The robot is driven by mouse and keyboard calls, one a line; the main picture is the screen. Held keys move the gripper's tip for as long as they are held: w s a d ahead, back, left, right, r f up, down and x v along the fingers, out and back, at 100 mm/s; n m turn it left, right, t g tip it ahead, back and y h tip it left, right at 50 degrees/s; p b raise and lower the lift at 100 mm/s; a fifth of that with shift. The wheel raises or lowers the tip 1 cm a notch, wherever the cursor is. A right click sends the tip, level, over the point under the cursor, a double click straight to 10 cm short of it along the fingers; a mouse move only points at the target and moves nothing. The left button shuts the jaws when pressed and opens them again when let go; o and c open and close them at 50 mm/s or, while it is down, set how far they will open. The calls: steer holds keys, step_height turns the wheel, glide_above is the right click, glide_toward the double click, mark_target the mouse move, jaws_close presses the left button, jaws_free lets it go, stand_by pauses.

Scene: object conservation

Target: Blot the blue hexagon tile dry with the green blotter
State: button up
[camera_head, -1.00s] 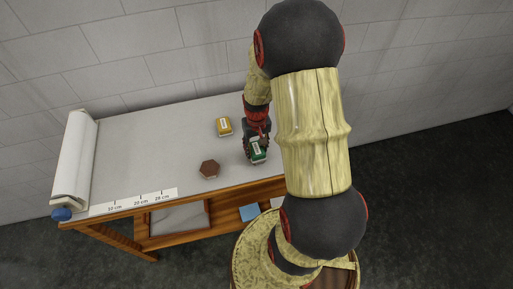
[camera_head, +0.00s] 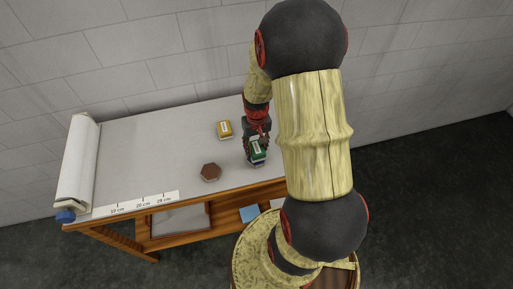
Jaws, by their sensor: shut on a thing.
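My gripper (camera_head: 256,145) is shut on the green blotter (camera_head: 260,155), a green block with a white label on top. It is at or just above the worktable's surface; I cannot tell whether the blotter touches it. A hexagon tile (camera_head: 210,172) lies on the table to the left of the blotter and nearer the front edge, apart from it. The tile looks brown, not blue. I see no blue hexagon on the tabletop; my arm hides the table's right part.
A yellow block (camera_head: 224,129) with a white label lies behind the tile. A ruler strip (camera_head: 135,204) runs along the front edge. A blue flat piece (camera_head: 250,213) lies below the tabletop. The table's (camera_head: 140,150) left-middle is clear.

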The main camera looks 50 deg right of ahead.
steer(key=shift+r+p, duration=1.2)
steer(key=shift+r, duration=0.8)
steer(key=shift+f, duration=0.1)
